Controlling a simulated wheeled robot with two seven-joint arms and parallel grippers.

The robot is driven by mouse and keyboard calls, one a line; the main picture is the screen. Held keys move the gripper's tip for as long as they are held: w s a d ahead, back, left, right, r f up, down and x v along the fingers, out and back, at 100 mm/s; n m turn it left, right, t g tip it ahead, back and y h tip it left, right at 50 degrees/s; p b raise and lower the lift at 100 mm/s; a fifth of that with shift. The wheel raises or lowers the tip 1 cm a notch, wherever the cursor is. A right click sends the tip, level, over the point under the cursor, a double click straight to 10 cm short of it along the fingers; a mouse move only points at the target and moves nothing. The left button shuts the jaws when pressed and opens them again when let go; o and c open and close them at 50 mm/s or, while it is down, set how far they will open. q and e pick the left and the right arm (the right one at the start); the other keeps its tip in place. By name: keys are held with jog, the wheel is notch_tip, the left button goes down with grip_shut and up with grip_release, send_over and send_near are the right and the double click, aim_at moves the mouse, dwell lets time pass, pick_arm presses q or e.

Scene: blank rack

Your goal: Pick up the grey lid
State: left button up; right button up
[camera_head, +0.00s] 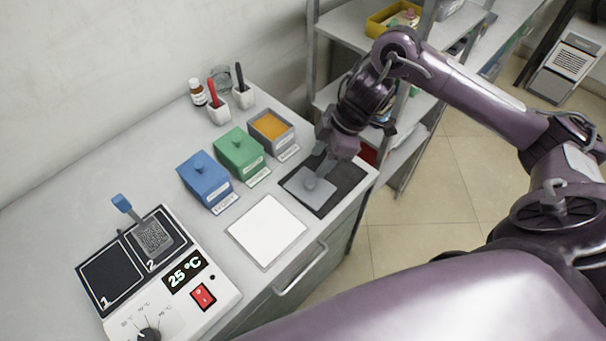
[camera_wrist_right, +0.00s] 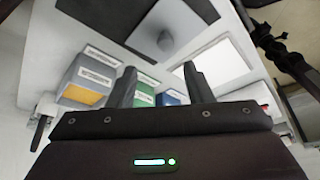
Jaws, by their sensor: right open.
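The grey lid (camera_head: 306,190) lies flat on a black mat (camera_head: 346,172) near the counter's right edge, with its round knob upward. The lid also shows in the right wrist view (camera_wrist_right: 176,22), ahead of the fingers. My right gripper (camera_head: 322,158) is above the far side of the mat, close to the lid; in the head view its fingertips are hard to make out. In the right wrist view my right gripper (camera_wrist_right: 160,90) is open, with nothing between its two fingers. My left gripper is not in view.
A lidless grey box (camera_head: 285,143) with orange contents stands beside green (camera_head: 240,150) and blue (camera_head: 205,182) lidded boxes. A white pad (camera_head: 266,231) lies in front. A hot plate (camera_head: 215,300) is at left. A metal shelf (camera_head: 314,60) rises behind my right arm.

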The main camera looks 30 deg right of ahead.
aim_at(311, 181)
jog(key=f, duration=0.2)
jog(key=s+a+f, duration=0.1)
jog(key=x, duration=0.2)
jog(key=shift+w+f, duration=0.15)
jog(key=shift+f, duration=0.2)
jog(key=shift+a+f, duration=0.15)
jog(key=shift+f, duration=0.4)
jog(key=shift+w, duration=0.1)
jog(key=c, duration=0.6)
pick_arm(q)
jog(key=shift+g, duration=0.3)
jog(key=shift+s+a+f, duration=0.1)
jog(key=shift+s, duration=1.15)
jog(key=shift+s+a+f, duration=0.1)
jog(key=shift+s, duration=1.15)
pick_arm(e)
grip_shut()
